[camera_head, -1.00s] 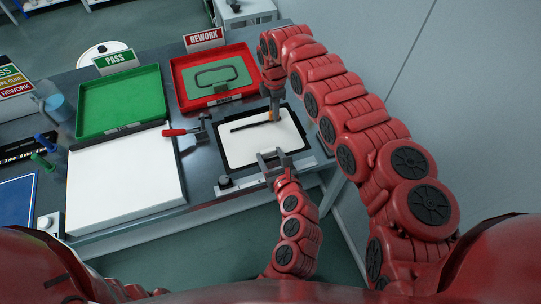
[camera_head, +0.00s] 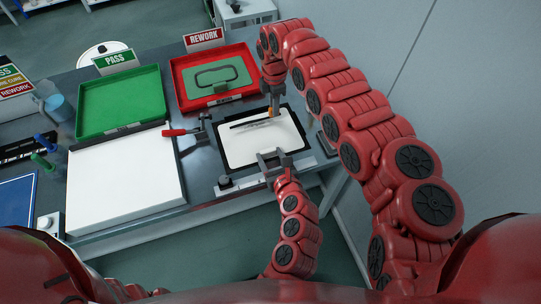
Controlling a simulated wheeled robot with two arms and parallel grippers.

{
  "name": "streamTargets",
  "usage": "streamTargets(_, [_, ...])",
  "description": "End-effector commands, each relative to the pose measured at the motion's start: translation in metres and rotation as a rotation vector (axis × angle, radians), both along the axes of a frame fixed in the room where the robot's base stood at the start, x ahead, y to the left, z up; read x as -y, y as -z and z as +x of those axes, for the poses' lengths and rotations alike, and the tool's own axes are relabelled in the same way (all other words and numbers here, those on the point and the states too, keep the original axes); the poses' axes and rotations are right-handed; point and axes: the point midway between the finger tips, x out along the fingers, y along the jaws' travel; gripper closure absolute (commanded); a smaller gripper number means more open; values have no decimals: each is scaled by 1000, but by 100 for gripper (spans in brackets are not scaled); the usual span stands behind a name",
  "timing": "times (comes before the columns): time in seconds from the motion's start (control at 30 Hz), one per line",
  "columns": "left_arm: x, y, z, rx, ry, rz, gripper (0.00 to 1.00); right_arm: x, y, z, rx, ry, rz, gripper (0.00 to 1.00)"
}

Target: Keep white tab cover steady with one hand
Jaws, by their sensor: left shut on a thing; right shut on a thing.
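The white tab cover (camera_head: 250,152) lies flat in a black fixture (camera_head: 222,160) at the table's right. A thin dark strip (camera_head: 245,126) with a pale streak lies across its upper part. My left gripper (camera_head: 272,156) is at the cover's near edge, shut on that edge as far as I can see; its fingers hide the contact. My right gripper (camera_head: 273,100) comes from above at the cover's far right side. It is shut on a small orange-tipped thing (camera_head: 271,113), whose lower end is at or just above the cover near the strip's right end.
A red-handled clamp (camera_head: 175,133) stands left of the fixture. Beyond are a green PASS tray (camera_head: 120,75) and a red REWORK tray (camera_head: 185,103) holding a dark ring-shaped part (camera_head: 216,75). A large white board (camera_head: 125,180) fills the left of the table. A grey wall is at right.

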Motion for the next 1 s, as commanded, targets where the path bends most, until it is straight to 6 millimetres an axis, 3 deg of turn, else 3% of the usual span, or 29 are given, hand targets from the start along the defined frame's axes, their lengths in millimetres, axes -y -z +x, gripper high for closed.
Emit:
streamTargets(0.57, [0, 1, 0, -1, 0, 0, 100, 0, -5, 0, -1, 0, 0, 100])
streamTargets(1.0, [0, 1, 0, -1, 0, 0, 100, 0, -36, 0, 0, 1, 0, 100])
